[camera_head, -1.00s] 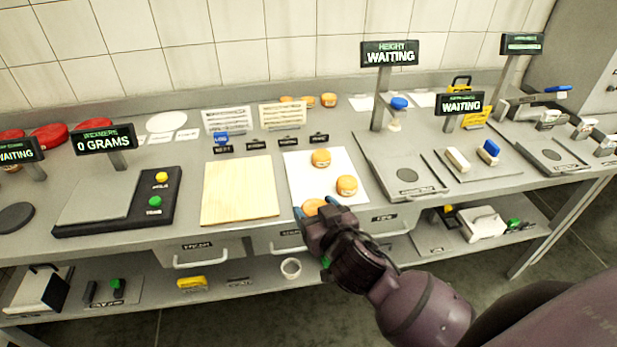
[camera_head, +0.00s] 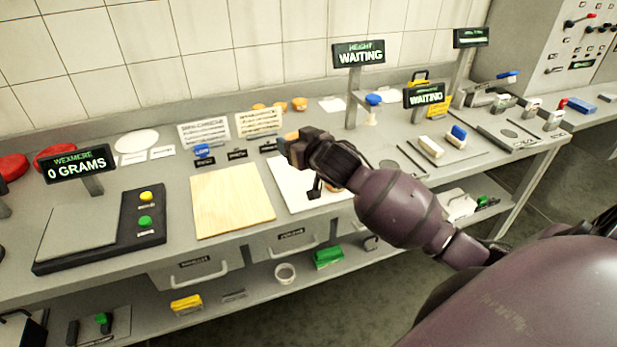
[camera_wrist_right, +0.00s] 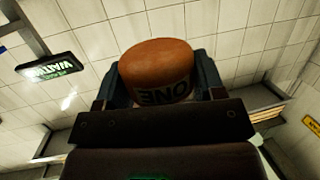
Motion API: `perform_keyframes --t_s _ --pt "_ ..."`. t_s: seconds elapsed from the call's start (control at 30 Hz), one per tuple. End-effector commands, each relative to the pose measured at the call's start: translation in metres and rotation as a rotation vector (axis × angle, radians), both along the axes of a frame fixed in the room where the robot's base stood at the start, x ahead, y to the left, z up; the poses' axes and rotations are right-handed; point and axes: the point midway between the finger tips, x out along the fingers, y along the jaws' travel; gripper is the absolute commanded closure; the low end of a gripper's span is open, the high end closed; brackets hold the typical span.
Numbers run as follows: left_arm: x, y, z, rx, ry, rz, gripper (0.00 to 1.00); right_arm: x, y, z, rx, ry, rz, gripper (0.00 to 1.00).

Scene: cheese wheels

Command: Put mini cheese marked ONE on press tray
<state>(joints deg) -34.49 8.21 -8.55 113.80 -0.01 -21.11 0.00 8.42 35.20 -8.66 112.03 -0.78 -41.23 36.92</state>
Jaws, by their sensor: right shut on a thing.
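My right gripper (camera_head: 291,150) is shut on an orange-topped mini cheese, raised above the counter near the back edge of a white sheet (camera_head: 290,190). Another mini cheese (camera_head: 333,187) shows partly on the white sheet behind my right forearm; the rest of the sheet there is hidden. I cannot tell which surface is the press tray. My left gripper is not in view.
A wooden board (camera_head: 232,200) lies bare left of the white sheet. A scale (camera_head: 92,238) reading 0 GRAMS stands further left. Right of my arm are a HEIGHT WAITING sign (camera_head: 358,54), another WAITING sign (camera_head: 427,95) and blue-topped tools. Several orange cheeses (camera_head: 299,104) sit at the back.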

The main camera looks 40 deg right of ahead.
Motion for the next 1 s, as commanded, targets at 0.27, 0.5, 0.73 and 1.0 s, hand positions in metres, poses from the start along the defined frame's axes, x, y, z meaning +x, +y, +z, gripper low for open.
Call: perform_keyframes --t_s 0.27,0.5,0.73,1.0 --pt "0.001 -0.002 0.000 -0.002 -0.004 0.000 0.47 0.015 -0.021 0.007 0.014 -0.007 -0.009 0.62" --pt "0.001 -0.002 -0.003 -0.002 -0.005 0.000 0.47 0.015 -0.021 -0.044 0.013 -0.005 -0.009 0.62" --pt "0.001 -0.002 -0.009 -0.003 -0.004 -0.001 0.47 0.015 -0.021 -0.094 0.015 -0.006 -0.009 0.62" --pt "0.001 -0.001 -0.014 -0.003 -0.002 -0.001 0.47 0.015 -0.021 -0.133 0.013 -0.009 -0.008 0.62"
